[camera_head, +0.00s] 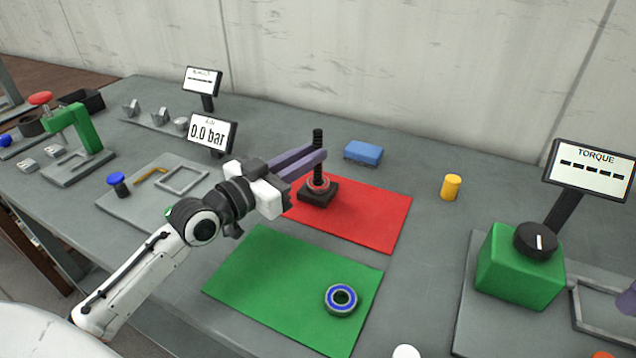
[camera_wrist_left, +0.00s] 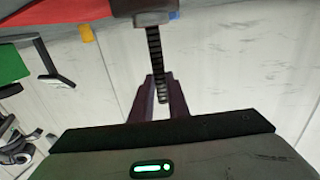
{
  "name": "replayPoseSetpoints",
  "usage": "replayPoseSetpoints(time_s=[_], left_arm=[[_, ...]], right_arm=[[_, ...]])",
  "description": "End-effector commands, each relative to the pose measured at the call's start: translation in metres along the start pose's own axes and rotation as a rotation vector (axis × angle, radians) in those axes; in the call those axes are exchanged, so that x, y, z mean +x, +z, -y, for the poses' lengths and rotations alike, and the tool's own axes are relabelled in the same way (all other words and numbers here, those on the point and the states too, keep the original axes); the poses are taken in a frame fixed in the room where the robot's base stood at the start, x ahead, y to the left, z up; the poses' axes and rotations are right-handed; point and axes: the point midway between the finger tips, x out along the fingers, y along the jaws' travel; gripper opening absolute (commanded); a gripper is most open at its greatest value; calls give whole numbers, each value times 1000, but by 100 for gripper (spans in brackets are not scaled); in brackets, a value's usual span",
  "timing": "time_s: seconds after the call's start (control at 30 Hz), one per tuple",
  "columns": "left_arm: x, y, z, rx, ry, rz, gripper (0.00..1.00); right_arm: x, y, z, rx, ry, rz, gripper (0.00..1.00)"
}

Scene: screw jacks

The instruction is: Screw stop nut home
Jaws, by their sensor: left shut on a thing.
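In the left wrist view the threaded screw (camera_wrist_left: 154,50) runs down from the dark base to between the fingers (camera_wrist_left: 161,93). I cannot make out a separate stop nut between the fingers.
The red mat (camera_head: 380,216) and a green mat (camera_head: 265,280) lie mid-table. A blue-ringed bearing (camera_head: 330,305) is on the green one. A blue block (camera_head: 363,152) and yellow cylinder (camera_head: 451,187) stand behind. A green torque box (camera_head: 510,275) is right; display panels (camera_head: 212,134) are left.

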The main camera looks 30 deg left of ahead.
Motion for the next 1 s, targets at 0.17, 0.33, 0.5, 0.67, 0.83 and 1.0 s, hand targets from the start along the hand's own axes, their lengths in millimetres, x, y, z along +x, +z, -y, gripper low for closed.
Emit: replayPoseSetpoints(time_s=[0.17,0.33,0.5,0.67,0.83,1.0], left_arm=[[0,0,0,1,0,0,0],[0,0,0,1,0,0,0],[0,0,0,1,0,0,0],[0,0,0,1,0,0,0],[0,-7,1,3,-1,-15,0],[0,-8,1,3,-1,-15,0]], right_arm=[[0,0,0,0,0,0,5],[0,0,0,0,0,0,5],[0,0,0,0,0,0,5],[0,0,0,0,0,0,5],[0,0,0,0,0,0,5],[-1,0,0,0,0,0,5]])
